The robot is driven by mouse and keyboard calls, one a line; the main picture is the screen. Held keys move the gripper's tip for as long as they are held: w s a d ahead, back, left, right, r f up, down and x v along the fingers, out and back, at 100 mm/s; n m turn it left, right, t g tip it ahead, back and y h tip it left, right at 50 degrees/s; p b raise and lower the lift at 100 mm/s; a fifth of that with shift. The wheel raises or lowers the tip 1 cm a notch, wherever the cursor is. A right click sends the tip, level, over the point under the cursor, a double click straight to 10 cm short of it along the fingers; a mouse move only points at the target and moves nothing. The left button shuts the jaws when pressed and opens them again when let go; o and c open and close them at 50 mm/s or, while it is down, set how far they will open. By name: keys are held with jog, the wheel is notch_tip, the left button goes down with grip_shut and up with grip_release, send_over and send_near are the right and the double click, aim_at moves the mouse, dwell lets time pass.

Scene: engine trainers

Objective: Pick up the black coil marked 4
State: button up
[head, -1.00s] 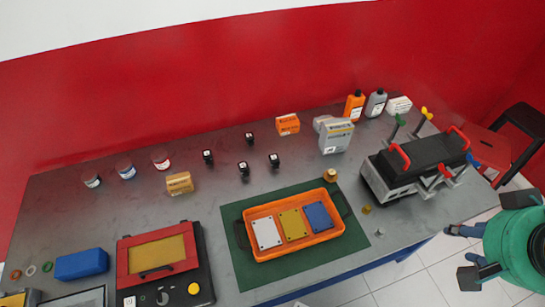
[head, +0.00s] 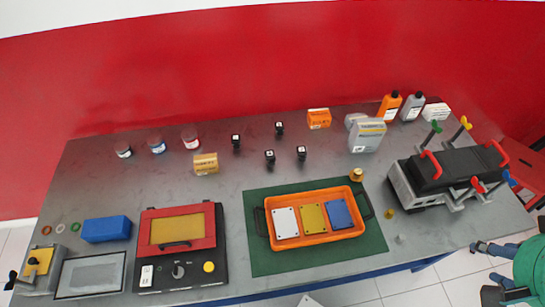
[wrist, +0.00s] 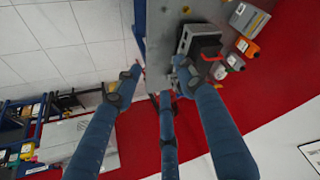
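Each has a small white mark on top, too small to read, so I cannot tell which is 4. My gripper (head: 485,270) is at the lower right of the head view, beyond the bench's front right edge and far from the coils. In the wrist view, my gripper (wrist: 158,80) has its blue fingers spread apart with nothing between them. No coil shows there.
An orange tray (head: 264,227) with three plates lies on a green mat (head: 270,262) in front of the coils. An orange box (head: 319,119) and a yellowish box (head: 206,164) flank them. A black-topped engine (head: 455,168) stands between the coils and my gripper.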

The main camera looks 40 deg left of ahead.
dwell(0.3)
jog(key=o, duration=0.4)
jog(key=shift+w+a+r, duration=0.1)
jog(key=w+a+r+m+g+y+p, duration=0.1)
jog(key=w+a+r+m+g+p, duration=0.1)
jog(key=w+a, duration=1)
jog(key=w+a+f+m+g+p, duration=0.1)
jog(key=w+a+f, duration=0.1)
jog(key=w+a, duration=0.35)
jog(key=w+a+f+m+p, duration=0.1)
jog(key=w+a+f, duration=0.15)
jog(key=a, duration=0.65)
jog(key=s+a+f+m+g+p, duration=0.1)
jog(key=a+f, duration=0.6)
jog(key=a, duration=0.4)
jog(key=s+a+f+m, duration=0.1)
jog(key=a+f, duration=0.6)
jog(key=a, duration=0.4)
jog(key=s+a+f+m+g+h+p, duration=0.1)
jog(key=a+f+m, duration=0.1)
jog(key=a+f, duration=0.5)
jog(key=shift+a+f+g+p, duration=0.2)
jog(key=shift+a+g+p, duration=0.15)
jog(key=shift+a, duration=1.65)
